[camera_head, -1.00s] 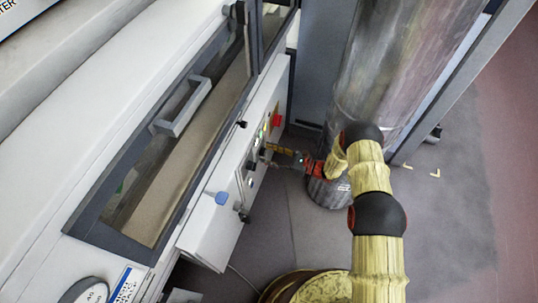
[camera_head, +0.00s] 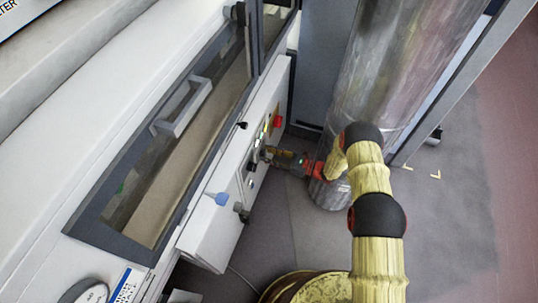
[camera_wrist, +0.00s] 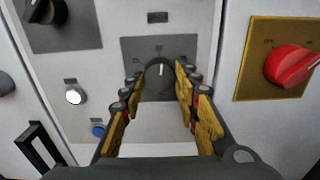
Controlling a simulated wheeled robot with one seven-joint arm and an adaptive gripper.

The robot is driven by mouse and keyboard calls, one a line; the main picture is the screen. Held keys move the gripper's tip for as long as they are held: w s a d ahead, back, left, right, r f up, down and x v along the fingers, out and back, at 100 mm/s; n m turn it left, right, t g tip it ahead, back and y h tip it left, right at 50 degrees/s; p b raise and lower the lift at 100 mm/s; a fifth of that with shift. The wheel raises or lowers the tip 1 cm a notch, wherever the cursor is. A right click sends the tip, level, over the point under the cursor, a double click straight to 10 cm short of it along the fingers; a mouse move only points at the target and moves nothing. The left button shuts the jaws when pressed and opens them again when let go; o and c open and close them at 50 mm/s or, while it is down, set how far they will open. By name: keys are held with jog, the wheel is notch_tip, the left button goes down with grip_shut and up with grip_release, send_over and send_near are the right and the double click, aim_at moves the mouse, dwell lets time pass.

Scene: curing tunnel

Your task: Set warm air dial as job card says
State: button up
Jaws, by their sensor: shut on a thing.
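A dark round dial (camera_wrist: 158,88) sits on a grey plate (camera_wrist: 128,45) in the wrist view. Its white pointer mark points about straight up in that picture. The plate's small lettering is too blurred to read. My gripper (camera_wrist: 161,76) is shut on the dial, with one yellow-padded finger on each side. In the head view my gripper (camera_head: 268,154) reaches the white control panel (camera_head: 222,232) from the right, and the dial is hidden there. I cannot make out a job card in either view.
A red rotary switch on a yellow plate (camera_wrist: 252,78) is right of the dial. Another dark knob (camera_wrist: 42,12), a white button (camera_wrist: 74,97) and a blue button (camera_wrist: 98,130) are to the left. A large metal duct (camera_head: 385,75) stands close beside my arm.

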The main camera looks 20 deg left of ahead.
jog(key=shift+n+b, duration=0.6)
jog(key=shift+n, duration=0.3)
jog(key=shift+c, duration=0.5)
jog(key=o, duration=1.2)
jog(key=shift+c, duration=0.2)
jog(key=d, duration=1.2)
jog(key=shift+s, duration=0.4)
